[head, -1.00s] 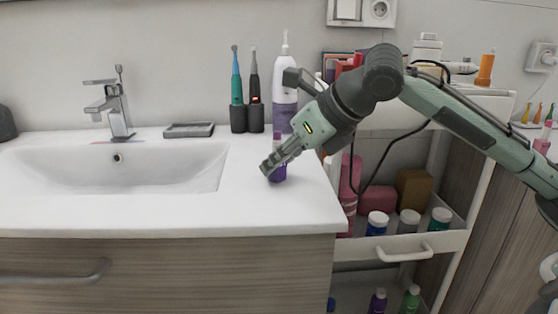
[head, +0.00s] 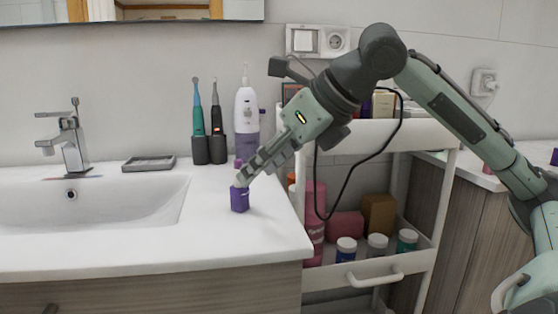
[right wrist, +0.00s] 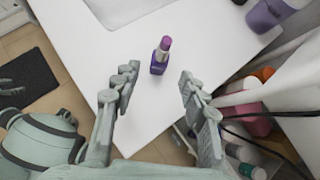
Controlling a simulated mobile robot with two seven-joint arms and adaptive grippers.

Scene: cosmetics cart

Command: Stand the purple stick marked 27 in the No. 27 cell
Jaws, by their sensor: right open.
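The purple stick (head: 240,199) stands upright on the white counter near its right end, with a dark purple base and a lighter purple top. In the right wrist view the stick (right wrist: 160,57) is ahead of the gap between the fingers. My right gripper (head: 246,176) is open and comes in from the upper right, in front of the stick's upper part in the head view. The right wrist view shows the spread fingers (right wrist: 158,82) with nothing between them. The marking 27 is not readable, and I cannot make out a No. 27 cell.
A white cart (head: 377,280) with jars and boxes stands right of the counter. Electric toothbrushes (head: 208,150) and a white-and-purple bottle (head: 246,115) stand behind the stick. The sink (head: 90,210) and a grey soap dish (head: 149,163) are to the left. The counter in front is clear.

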